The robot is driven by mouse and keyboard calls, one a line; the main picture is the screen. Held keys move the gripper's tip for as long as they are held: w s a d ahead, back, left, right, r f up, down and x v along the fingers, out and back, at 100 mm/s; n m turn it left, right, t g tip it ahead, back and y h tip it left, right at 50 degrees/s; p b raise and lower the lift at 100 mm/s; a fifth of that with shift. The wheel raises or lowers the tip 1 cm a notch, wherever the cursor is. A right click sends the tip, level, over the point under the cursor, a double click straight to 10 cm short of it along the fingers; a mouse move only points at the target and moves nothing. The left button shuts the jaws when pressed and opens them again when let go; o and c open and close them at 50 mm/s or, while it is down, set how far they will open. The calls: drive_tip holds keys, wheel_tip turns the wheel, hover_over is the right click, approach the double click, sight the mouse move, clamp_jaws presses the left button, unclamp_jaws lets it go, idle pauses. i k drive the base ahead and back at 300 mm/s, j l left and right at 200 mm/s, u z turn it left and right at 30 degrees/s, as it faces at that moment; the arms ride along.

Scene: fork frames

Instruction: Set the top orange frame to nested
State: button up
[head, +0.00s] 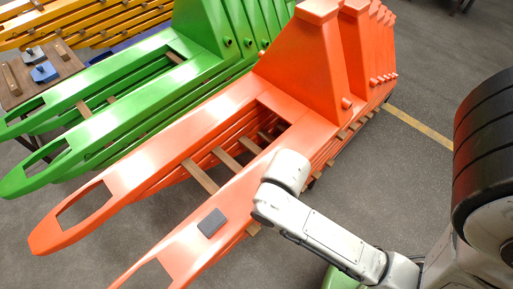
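The top orange frame (130,195) is the uppermost of a stack of orange fork frames. Its two long arms reach toward the lower left, each with a cut-out near the tip. Its tall tapered upright (300,65) stands at the back, with more orange uprights (368,45) close behind it. Wooden strips (200,176) show between the arms, below the top surface, with lower orange frames under them. A dark square pad (212,222) lies on the right arm. My white arm crosses the right arm's edge; I cannot make out gripper fingers.
A stack of green frames (95,130) stands close on the left, with yellow frames (80,22) beyond it. A wooden table (15,92) with blue blocks (44,72) is at far left. Grey floor (420,75) with a yellow line (420,127) is open at right.

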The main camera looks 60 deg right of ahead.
sight(301, 78)
drive_tip(key=i+j+u, duration=0.15)
drive_tip(key=u, duration=0.25)
drive_tip(key=i+u, duration=0.6)
drive_tip(key=u, duration=0.15)
